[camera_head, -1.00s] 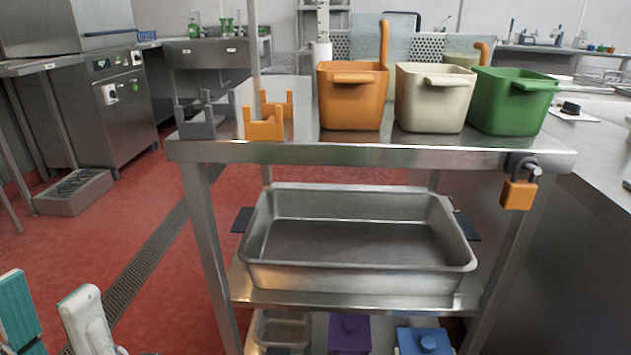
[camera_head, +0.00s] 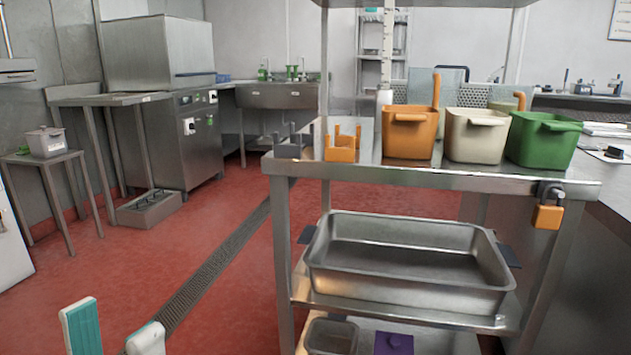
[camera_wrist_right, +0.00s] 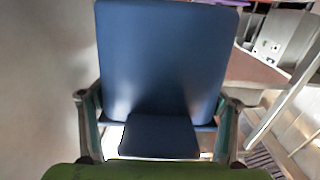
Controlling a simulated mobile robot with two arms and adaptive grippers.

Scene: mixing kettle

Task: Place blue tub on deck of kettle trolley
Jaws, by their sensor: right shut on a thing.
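The blue tub (camera_wrist_right: 160,60) fills the upper middle of the right wrist view, with its dark blue handle tab (camera_wrist_right: 160,135) towards me. My right gripper (camera_wrist_right: 158,122) is shut on the blue tub, one finger at each side of the tab. The tub and right gripper are outside the head view. My left gripper (camera_head: 114,332) is at the bottom left of the head view, its two fingers apart with nothing visible between them. No kettle shows. A steel trolley (camera_head: 440,178) stands at centre right; I cannot tell whether it is the kettle trolley.
The steel trolley's top holds an orange tub (camera_head: 409,135), a cream tub (camera_head: 476,138), a green tub (camera_head: 542,140) and an orange bracket (camera_head: 342,150). A steel pan (camera_head: 410,290) sits on its lower shelf. Red floor (camera_head: 150,250) is open at left, crossed by a drain channel.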

